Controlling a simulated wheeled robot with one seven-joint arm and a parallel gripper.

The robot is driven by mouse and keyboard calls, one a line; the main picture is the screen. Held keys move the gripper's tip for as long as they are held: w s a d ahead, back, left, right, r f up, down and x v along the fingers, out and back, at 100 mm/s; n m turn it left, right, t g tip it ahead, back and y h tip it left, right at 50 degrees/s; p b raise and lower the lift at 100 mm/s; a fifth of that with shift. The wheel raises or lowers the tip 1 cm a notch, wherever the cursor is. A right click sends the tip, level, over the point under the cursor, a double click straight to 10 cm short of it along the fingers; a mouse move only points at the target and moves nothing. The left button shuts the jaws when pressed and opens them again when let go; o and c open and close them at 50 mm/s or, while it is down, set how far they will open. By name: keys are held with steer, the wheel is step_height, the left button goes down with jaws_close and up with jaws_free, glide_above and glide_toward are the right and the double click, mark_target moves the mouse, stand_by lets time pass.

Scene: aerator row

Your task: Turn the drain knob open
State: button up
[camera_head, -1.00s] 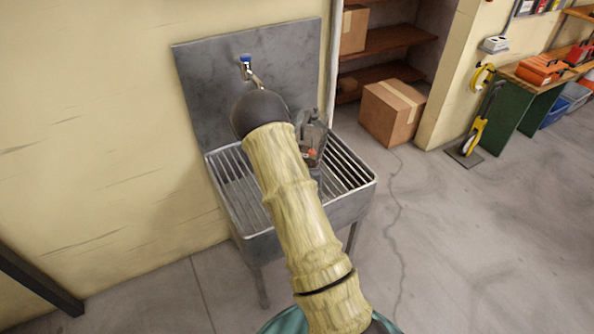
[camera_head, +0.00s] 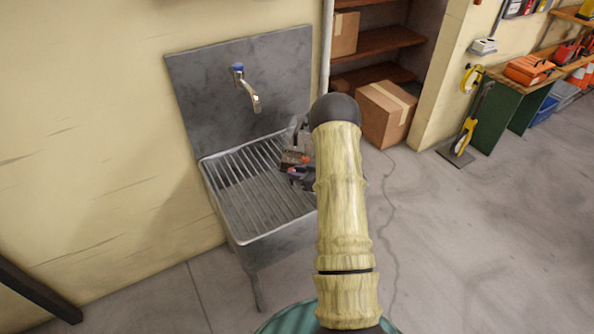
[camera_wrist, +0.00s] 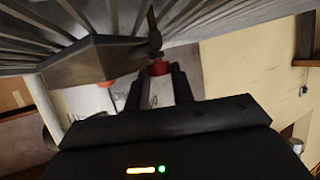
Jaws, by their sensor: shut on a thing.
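The metal sink (camera_head: 281,243) with a slatted bottom stands against the wall. My gripper (camera_wrist: 158,72) is low over the sink's right side in the head view, partly hidden by my arm. How far the knob is turned cannot be told.
A tap with a blue top (camera_head: 246,86) hangs over the sink from the grey backsplash (camera_head: 205,100). Shelves and a cardboard box (camera_head: 384,110) stand to the right. A green bench (camera_head: 495,120) is farther right.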

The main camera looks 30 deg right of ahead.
steer(key=shift+w+d+r+n+g+y, duration=0.15)
steer(key=shift+n+g+y, duration=0.15)
steer(key=shift+n+y, duration=0.4)
steer(key=shift+p, duration=0.3)
steer(key=o, duration=1)
